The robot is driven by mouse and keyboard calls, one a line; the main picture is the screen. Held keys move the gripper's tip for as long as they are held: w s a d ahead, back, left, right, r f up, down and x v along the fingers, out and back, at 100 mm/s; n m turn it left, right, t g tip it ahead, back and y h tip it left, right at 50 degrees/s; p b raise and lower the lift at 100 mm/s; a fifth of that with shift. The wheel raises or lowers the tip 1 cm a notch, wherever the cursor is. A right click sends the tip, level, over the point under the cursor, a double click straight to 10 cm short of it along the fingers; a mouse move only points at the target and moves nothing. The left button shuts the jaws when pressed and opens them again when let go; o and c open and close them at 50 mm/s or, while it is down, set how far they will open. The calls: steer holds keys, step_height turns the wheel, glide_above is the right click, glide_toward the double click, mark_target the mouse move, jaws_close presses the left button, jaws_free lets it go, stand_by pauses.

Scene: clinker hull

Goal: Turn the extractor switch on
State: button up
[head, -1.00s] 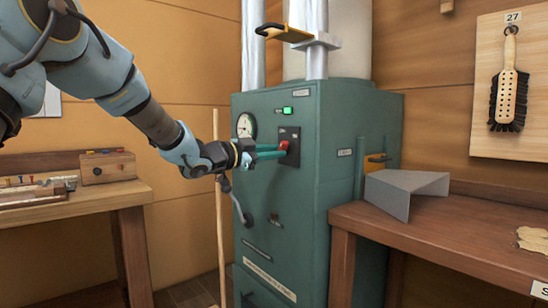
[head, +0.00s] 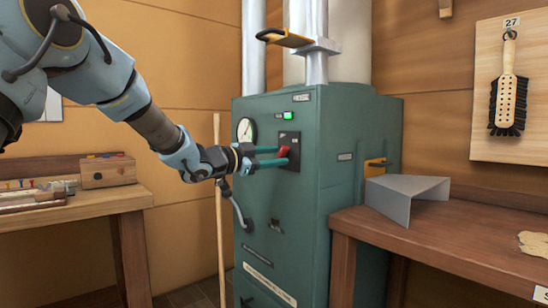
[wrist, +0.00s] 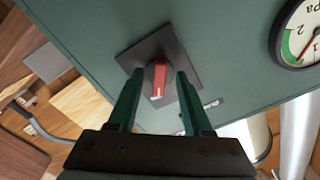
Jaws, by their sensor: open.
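The switch is a red rotary knob (head: 283,152) on a black plate (head: 290,138) on the front of a green cabinet (head: 345,120). In the wrist view the red knob (wrist: 159,80) has a white mark at its lower end and is turned at an angle to its dark plate (wrist: 178,60). My gripper (head: 281,157) is open, with one green finger on each side of the knob. In the wrist view my gripper (wrist: 159,88) shows a gap between each finger and the knob. A green lamp (head: 288,115) above the plate is lit.
A dial gauge (head: 245,130) is left of the switch. A workbench (head: 440,235) with a bent grey sheet (head: 408,195) stands right, another bench (head: 75,220) left.

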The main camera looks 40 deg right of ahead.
steer(key=shift+a, duration=0.1)
steer(key=a, duration=1)
steer(key=shift+w+a, duration=0.25)
steer(key=shift+a, duration=0.05)
steer(key=shift+w, duration=0.1)
